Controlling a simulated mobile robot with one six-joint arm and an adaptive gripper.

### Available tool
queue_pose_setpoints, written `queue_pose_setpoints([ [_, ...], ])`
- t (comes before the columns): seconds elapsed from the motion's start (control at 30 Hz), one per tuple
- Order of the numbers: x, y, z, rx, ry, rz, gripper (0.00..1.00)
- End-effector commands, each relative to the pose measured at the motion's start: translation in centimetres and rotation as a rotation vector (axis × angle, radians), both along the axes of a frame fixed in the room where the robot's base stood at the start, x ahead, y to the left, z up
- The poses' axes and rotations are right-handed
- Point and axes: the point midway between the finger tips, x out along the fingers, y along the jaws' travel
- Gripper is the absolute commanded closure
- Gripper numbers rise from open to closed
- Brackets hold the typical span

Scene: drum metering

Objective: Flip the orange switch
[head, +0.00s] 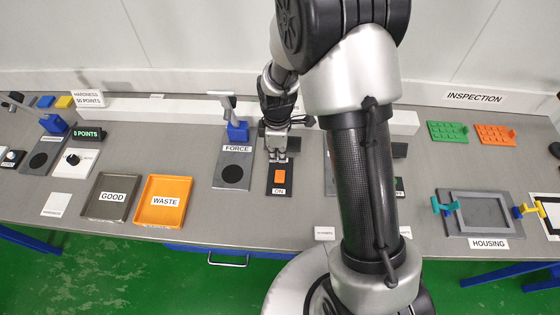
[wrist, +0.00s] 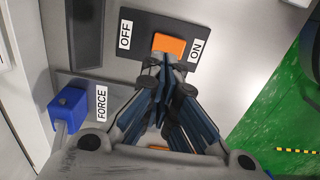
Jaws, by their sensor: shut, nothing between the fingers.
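The orange switch (head: 280,176) is a small rocker on a dark plate (head: 271,189), with an ON label (head: 279,191) at its near end. In the wrist view the orange switch (wrist: 169,44) lies between the OFF label (wrist: 125,35) and the ON label (wrist: 197,51). My gripper (head: 278,156) is shut and empty, just behind the switch in the head view. In the wrist view my gripper's fingertips (wrist: 166,62) are together close to the switch's edge. I cannot tell whether they touch it. The OFF label is hidden in the head view.
The FORCE station (head: 233,172) with its blue block (head: 238,132) stands close on the left. Further left are an orange WASTE tray (head: 165,201) and a grey GOOD tray (head: 110,197). The HOUSING fixture (head: 485,213) is at the right. My arm hides the middle of the bench.

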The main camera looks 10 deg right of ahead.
Motion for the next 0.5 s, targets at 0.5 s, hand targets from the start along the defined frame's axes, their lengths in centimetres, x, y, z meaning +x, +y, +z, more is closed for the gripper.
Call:
queue_pose_setpoints([
  [0.5, 1.0, -0.3, 6.5, 0.000, 0.002, 0.002, 1.00],
])
